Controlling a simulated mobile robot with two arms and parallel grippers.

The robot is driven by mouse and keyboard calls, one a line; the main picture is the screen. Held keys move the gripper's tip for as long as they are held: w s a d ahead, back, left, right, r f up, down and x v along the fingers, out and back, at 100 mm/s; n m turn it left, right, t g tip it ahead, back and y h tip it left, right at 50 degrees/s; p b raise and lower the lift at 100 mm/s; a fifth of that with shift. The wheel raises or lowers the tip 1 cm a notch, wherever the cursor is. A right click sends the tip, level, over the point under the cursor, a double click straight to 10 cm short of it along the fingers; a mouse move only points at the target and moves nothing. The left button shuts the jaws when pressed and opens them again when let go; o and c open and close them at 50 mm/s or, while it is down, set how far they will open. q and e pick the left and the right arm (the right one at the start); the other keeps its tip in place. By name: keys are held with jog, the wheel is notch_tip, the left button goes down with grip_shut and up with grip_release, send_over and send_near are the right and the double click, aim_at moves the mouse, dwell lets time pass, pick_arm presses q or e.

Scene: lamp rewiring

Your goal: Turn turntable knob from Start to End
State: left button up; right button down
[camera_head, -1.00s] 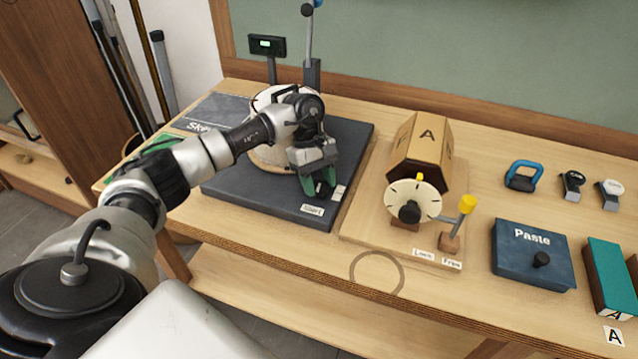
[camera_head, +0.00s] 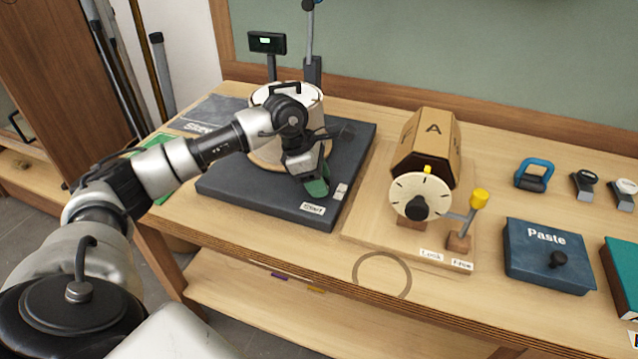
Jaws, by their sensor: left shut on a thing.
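The turntable (camera_head: 262,158) is a round wooden disc on a dark grey base board (camera_head: 240,190), with a cream lampshade drum (camera_head: 312,100) on it. A white "Start" label (camera_head: 313,209) lies at the board's front edge. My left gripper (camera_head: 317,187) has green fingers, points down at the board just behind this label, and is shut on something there. The thing held, apparently the turntable knob, is hidden by the fingers. An End label is not visible. My right gripper is not in view.
A small light tag (camera_head: 341,191) lies right of my fingers. Further right are a wooden stand (camera_head: 375,220) with a hexagonal "A" drum (camera_head: 428,140), a dial (camera_head: 415,195) and a yellow-tipped lever (camera_head: 479,198), then a blue "Paste" box (camera_head: 548,254). A small display (camera_head: 267,43) stands behind.

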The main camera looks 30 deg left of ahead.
pick_arm(q)
jog(key=n+t+y+b, duration=0.1)
jog(key=n, duration=0.2)
jog(key=n+b, duration=0.1)
jog(key=n, duration=0.2)
jog(key=shift+f+t+y+b, duration=0.1)
jog(key=shift+t+y+b, duration=0.2)
jog(key=shift+t+y, duration=0.1)
jog(key=n+y+b, duration=0.1)
jog(key=n, duration=0.2)
jog(key=n+y+b, duration=0.1)
jog(key=n, duration=0.1)
jog(key=shift+d+n+t, duration=0.1)
jog(key=shift+n+t, duration=0.2)
jog(key=shift+n, duration=0.1)
jog(key=o, duration=0.9)
jog(key=shift+s, duration=0.1)
jog(key=v, duration=1.1)
jog(key=shift+d, duration=0.1)
